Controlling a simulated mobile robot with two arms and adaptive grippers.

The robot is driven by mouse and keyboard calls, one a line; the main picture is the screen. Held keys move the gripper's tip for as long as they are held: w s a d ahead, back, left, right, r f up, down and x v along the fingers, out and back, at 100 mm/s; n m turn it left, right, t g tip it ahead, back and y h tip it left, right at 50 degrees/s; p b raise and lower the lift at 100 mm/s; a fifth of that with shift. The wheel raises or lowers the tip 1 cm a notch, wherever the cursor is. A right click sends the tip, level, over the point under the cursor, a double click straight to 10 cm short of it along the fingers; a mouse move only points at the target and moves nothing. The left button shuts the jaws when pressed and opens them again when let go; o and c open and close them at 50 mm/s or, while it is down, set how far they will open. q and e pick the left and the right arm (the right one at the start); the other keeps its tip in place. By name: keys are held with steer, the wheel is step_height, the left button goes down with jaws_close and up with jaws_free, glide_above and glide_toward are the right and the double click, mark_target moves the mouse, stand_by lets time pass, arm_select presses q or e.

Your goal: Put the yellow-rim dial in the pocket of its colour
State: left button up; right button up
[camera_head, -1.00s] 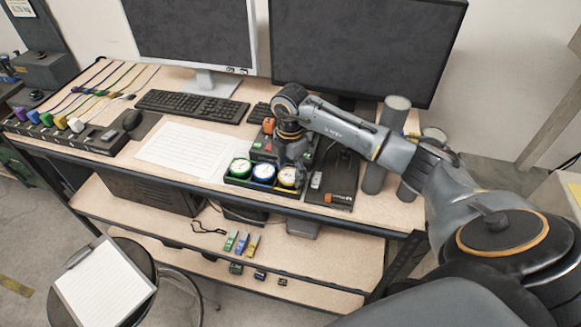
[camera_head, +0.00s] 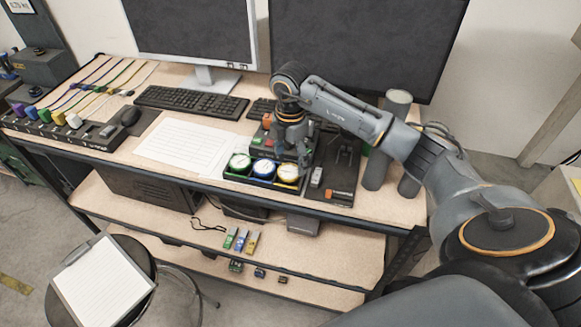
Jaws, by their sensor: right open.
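The yellow-rim dial (camera_head: 288,173) sits in the right-hand pocket of a black tray (camera_head: 262,184) at the table's front edge. A green-rim dial (camera_head: 240,163) and a blue-rim dial (camera_head: 263,169) sit in the tray's left and middle pockets. The pocket floor under the yellow-rim dial is hidden. My right gripper (camera_head: 303,160) is open and points down just behind and to the right of the yellow-rim dial, apart from it as far as I can tell. My left gripper is not in view.
A black panel with red and green parts (camera_head: 268,143) stands behind the tray. A dark tool board (camera_head: 339,170) and grey cylinders (camera_head: 376,168) are to the right. A paper sheet (camera_head: 182,146) and keyboard (camera_head: 190,102) lie left. Monitors stand behind.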

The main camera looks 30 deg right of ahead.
mark_target(290, 170)
step_height(290, 170, up, 9)
steer(key=b, duration=0.2)
steer(key=shift+f, duration=0.15)
stand_by(0.3)
